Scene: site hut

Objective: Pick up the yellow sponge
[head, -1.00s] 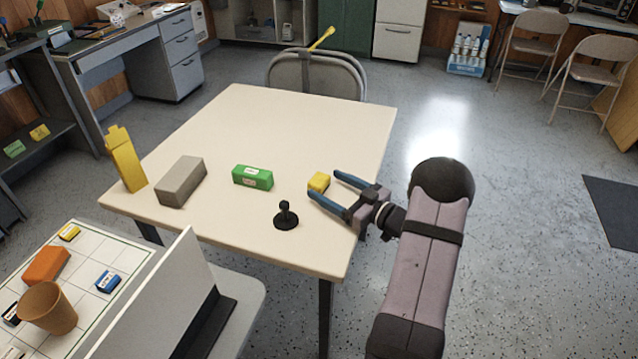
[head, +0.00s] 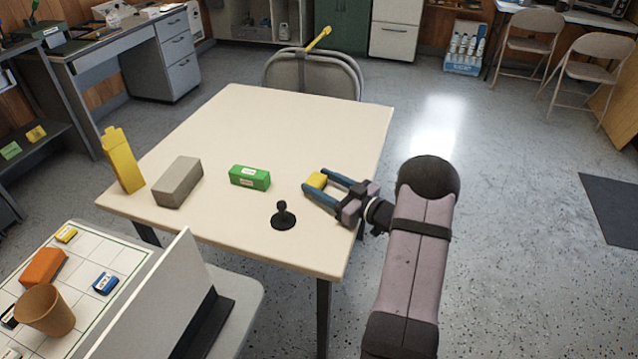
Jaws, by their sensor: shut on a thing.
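The yellow sponge (head: 316,180) is a small yellow block near the right side of the cream table (head: 250,120). My gripper (head: 318,187) reaches in from the right with its blue fingers on either side of the sponge, and it is shut on it. The fingers hide part of the sponge. I cannot tell whether the sponge still touches the tabletop.
A black knobbed piece (head: 283,215) stands in front of my gripper. The table's back half is clear. A folding chair (head: 312,75) stands behind.

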